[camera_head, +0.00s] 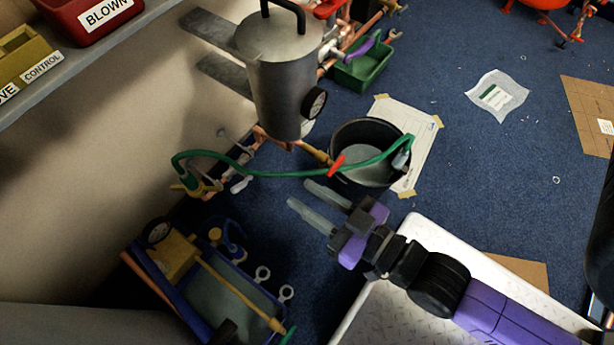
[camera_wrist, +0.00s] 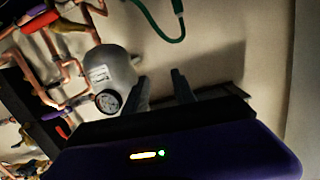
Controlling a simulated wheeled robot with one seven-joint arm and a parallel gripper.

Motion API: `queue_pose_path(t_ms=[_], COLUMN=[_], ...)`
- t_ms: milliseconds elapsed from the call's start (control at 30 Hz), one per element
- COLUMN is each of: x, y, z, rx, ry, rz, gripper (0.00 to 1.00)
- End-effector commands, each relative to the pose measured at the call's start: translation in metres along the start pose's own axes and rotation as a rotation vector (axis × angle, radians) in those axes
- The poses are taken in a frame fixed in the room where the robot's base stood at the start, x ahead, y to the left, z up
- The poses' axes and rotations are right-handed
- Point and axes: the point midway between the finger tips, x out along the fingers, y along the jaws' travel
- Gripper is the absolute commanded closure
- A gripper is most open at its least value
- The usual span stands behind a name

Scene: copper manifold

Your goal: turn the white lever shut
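A small white lever-like piece (camera_head: 241,185) shows in the head view beside the brass fitting at the green hose's left end, low on the wall. It is small, and I cannot tell its exact angle. I cannot make out a white lever for certain in the wrist view. My gripper (camera_head: 300,193) is open and empty, its two fingers apart, pointing left, to the right of that piece and apart from it. In the wrist view my gripper (camera_wrist: 160,77) has only the pale wall between its fingers.
A grey tank (camera_head: 280,75) with a gauge hangs above copper pipes; it also shows in the wrist view (camera_wrist: 122,70). A green hose (camera_head: 270,173) runs into a black bucket (camera_head: 335,133). A blue tool tray (camera_head: 262,303) stands below left. A white treaded platform (camera_head: 385,318) lies under my arm.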

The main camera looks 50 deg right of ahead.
Motion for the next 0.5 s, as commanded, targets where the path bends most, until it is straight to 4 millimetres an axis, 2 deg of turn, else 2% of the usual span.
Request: queue_pose_path(t_ms=[33,133,267,367,433,500], x=[0.0,0.0,0.005,0.02,0.035,0.055], y=[0.0,0.0,0.003,0.01,0.02,0.034], z=[0.0,0.0,-0.009,-0.02,-0.013,0.007], rx=[0.0,0.001,0.002,0.006,0.054,0.188], ry=[0.0,-0.001,0.016,0.047,0.047,0.02], rz=[0.0,0.0,0.011,0.033,0.058,0.09], gripper=[0.81,1.0,1.0,1.0,1.0,1.0])
